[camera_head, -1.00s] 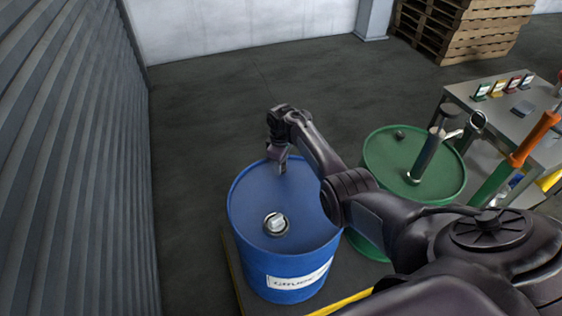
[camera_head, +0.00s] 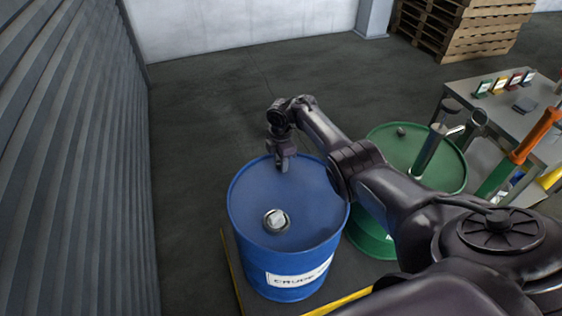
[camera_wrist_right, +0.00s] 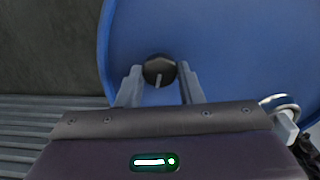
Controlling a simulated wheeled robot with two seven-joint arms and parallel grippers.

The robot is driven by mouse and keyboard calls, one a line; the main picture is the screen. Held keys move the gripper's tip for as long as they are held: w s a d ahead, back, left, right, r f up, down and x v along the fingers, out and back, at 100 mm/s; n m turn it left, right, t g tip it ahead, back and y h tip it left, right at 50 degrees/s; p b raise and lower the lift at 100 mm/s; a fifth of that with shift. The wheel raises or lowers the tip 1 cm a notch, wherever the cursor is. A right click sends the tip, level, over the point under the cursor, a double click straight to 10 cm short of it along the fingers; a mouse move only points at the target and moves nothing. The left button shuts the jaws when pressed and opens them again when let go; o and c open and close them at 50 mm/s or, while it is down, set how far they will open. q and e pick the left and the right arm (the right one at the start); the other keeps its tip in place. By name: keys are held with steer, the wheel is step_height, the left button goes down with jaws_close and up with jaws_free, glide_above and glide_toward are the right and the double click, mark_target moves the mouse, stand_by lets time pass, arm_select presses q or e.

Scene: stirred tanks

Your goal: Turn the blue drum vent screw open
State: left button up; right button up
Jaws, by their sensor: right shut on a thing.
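The blue drum (camera_head: 312,232) stands upright in the head view, with a white label on its front. The drum's vent screw (camera_wrist_right: 159,70) is a small dark round knob with a pale line across it, seen in the right wrist view on the blue lid. My right gripper (camera_head: 282,170) reaches down at the far edge of the lid. Its two fingers stand on either side of the vent screw and are shut on it. In the head view the gripper hides the screw. My left gripper is in neither view.
A larger pale bung (camera_head: 276,220) sits on the near part of the blue lid. A green drum (camera_head: 386,152) with a pump stands close on the right, partly behind my right arm. A metal table (camera_head: 478,108) is farther right. A ribbed wall (camera_head: 75,150) bounds the left.

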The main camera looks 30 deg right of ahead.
steer(key=shift+n, duration=0.8)
steer(key=o, duration=1)
steer(key=shift+c, duration=0.2)
step_height(320, 180, up, 8)
steer(key=shift+f+p, duration=0.1)
steer(key=shift+p, duration=0.8)
steer(key=shift+f, duration=0.1)
